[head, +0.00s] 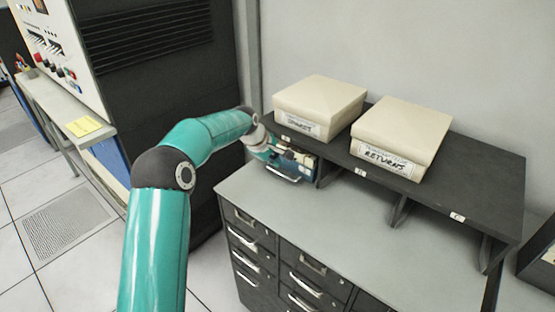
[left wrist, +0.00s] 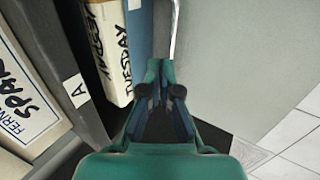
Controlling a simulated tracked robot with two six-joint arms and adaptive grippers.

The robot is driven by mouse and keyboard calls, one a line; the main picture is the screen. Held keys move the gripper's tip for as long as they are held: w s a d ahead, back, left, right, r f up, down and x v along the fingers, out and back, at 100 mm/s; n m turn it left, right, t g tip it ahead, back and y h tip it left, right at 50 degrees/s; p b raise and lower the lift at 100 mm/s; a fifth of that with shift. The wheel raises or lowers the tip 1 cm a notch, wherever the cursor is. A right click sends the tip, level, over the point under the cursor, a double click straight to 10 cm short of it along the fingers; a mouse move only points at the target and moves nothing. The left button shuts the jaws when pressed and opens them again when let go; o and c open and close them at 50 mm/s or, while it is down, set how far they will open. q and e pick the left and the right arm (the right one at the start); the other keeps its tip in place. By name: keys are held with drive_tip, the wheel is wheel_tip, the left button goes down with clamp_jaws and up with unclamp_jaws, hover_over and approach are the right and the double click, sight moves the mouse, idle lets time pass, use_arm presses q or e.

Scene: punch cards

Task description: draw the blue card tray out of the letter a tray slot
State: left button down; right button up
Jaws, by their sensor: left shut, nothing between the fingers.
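The blue card tray (head: 309,170) is at the leftmost slot under the dark shelf, with a silver handle (head: 284,176) on its front. In the left wrist view the blue tray (left wrist: 140,35) holds pale card packs, one marked TUESDAY (left wrist: 118,50). The letter A label (left wrist: 75,90) is on the shelf edge beside it. My left gripper (head: 270,152) is at the tray's front left. Its fingers (left wrist: 160,75) are shut and empty, with the handle (left wrist: 175,30) just beyond the tips; I cannot tell whether they touch. My right gripper is out of view.
Two cream boxes, one marked RETURNS (head: 400,135) and one to its left (head: 318,100), stand on the dark shelf (head: 475,170). Slots B and C look empty. The grey cabinet top (head: 340,230) is clear in front. A dark machine cabinet (head: 165,90) stands left.

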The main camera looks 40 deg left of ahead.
sight(285, 174)
use_arm(q)
drive_tip(key=x, duration=0.7)
drive_tip(key=shift+f, duration=0.2)
drive_tip(key=shift+f, duration=0.1)
